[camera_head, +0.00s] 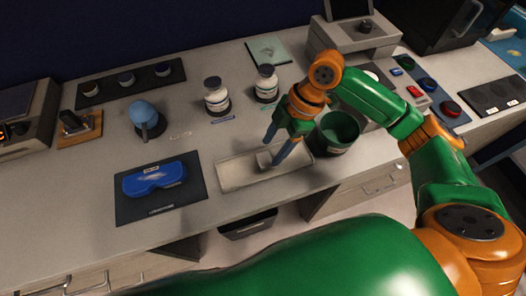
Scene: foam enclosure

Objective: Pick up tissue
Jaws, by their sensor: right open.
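A small crumpled grey-white piece, seemingly the tissue (264,159), lies in the shallow pale tray (238,178) at the front middle of the bench. My right gripper (270,152) reaches down over the tray from the right. Its two blue-grey fingers are apart, one behind the piece and one at its right side. I cannot tell whether they touch it. My left gripper does not show.
A dark green bin (337,135) stands close right of my right gripper. Two white bottles (217,100) (266,86) stand behind. Blue goggles (154,180) lie on a dark mat at left. A blue-headed object (145,114) stands behind them. The bench between goggles and tray is clear.

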